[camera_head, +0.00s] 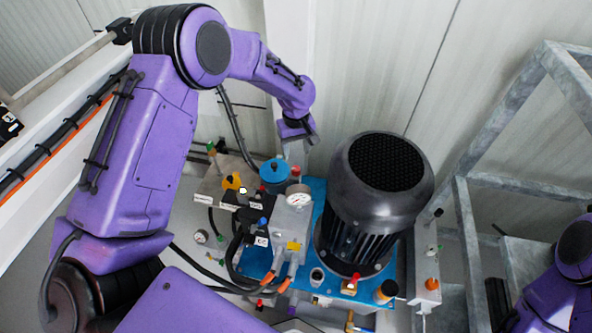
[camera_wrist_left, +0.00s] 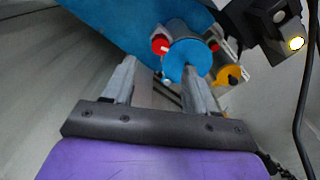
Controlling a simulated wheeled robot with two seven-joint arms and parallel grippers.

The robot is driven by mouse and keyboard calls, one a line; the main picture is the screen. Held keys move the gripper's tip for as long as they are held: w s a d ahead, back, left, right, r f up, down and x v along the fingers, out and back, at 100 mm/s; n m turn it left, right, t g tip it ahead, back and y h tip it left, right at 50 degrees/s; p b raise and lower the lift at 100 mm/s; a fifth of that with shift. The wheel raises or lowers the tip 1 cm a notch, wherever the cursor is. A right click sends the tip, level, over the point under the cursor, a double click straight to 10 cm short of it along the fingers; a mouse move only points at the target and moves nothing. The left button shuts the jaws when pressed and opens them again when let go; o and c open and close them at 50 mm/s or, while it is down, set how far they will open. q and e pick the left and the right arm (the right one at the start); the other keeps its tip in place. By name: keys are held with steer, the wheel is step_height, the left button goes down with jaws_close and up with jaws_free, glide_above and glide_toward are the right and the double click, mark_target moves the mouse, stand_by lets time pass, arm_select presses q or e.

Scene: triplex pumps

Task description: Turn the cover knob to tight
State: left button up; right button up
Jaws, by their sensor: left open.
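A blue round cap (camera_head: 275,170) sits on the pump unit, with a red knob (camera_head: 295,171) on its right and a yellow knob (camera_head: 232,182) to its left. Which of these is the cover knob I cannot tell for sure. My left gripper (camera_head: 297,146) is just above and right of the blue cap in the head view. In the left wrist view the open, empty fingers (camera_wrist_left: 160,68) point toward the blue cap (camera_wrist_left: 187,58). One fingertip overlaps the cap's lower edge; contact cannot be told. The red knob (camera_wrist_left: 160,44) lies between the fingers' lines, beyond the tips. My right gripper's fingers are not seen.
A large black motor (camera_head: 377,190) stands on the blue base plate (camera_head: 318,188), right of the gripper. A pressure gauge (camera_head: 298,195) and a grey valve block (camera_head: 290,218) are in front of the cap. Black hoses run on the left. A metal frame (camera_head: 470,230) stands at right.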

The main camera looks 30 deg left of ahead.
mark_target(296, 168)
arm_select(q)
step_height(296, 168, down, 9)
steer(key=shift+r, duration=0.15)
steer(key=c, duration=1.1)
